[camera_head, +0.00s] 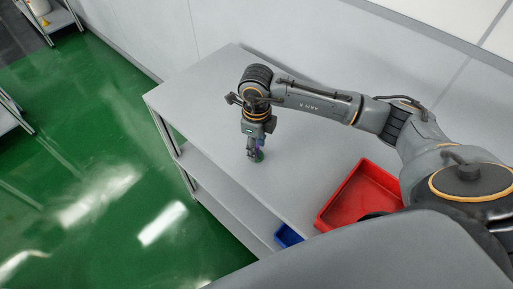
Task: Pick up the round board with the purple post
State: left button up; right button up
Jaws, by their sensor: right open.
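My left gripper is not in view.
A red tray (326,217) stands on the table at the right, near my arm. A small blue bin (287,236) is at the table's front edge. The grey table top (215,95) is clear around the board. A wall runs behind it.

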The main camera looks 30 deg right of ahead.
jog(key=shift+f, duration=0.95)
jog(key=shift+c, duration=0.4)
grip_shut()
jog(key=shift+r, duration=0.1)
